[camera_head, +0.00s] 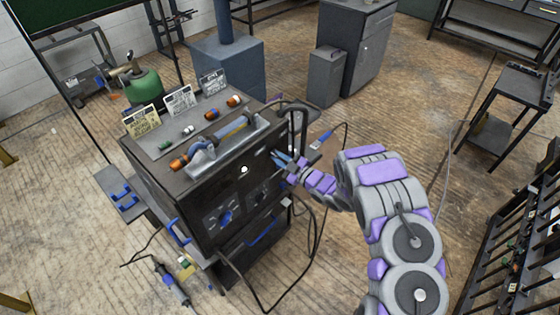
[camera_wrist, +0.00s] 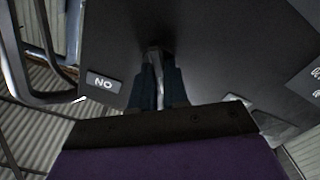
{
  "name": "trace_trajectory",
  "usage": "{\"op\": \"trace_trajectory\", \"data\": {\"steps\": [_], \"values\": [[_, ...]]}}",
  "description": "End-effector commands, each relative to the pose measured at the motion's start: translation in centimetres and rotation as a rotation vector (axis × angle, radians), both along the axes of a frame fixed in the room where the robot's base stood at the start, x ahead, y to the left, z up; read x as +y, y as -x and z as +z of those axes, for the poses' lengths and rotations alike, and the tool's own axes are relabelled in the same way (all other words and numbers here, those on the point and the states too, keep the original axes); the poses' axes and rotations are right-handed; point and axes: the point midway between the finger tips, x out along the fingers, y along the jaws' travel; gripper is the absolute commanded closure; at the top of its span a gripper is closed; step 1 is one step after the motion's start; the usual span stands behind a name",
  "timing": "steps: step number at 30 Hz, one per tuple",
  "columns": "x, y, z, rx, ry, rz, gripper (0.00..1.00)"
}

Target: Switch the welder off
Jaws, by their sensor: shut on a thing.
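The welder (camera_head: 200,195) is a dark box-shaped machine on a stand, left of centre in the head view, with dials (camera_head: 225,218) and a small white light (camera_head: 243,169) on its front. My gripper (camera_head: 287,163) is at the upper right of that front. In the wrist view my gripper (camera_wrist: 158,88) is shut on a pale metal switch lever (camera_wrist: 154,58) that stands out from the dark panel (camera_wrist: 220,50). A small label (camera_wrist: 103,82) left of the lever reads "NO" as seen, apparently "ON" upside down. The lever's base is in shadow.
A grey cabinet (camera_head: 355,50) stands behind; a dark rack (camera_head: 520,235) is at right. Floor around my arm is open.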

Motion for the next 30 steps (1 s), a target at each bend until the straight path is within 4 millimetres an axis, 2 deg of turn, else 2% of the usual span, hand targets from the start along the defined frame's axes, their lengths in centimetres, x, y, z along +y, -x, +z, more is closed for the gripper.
{"op": "trace_trajectory", "data": {"steps": [9, 22, 23, 30], "values": [[-0.03, -0.08, -0.03, -0.069, 0.053, -0.004, 1.0], [-0.06, -0.05, 0.05, -0.076, 0.059, -0.004, 1.0], [-0.06, -0.04, 0.06, -0.076, 0.059, -0.004, 0.85], [-0.01, 0.11, 0.13, -0.076, 0.057, -0.002, 0.62]]}}
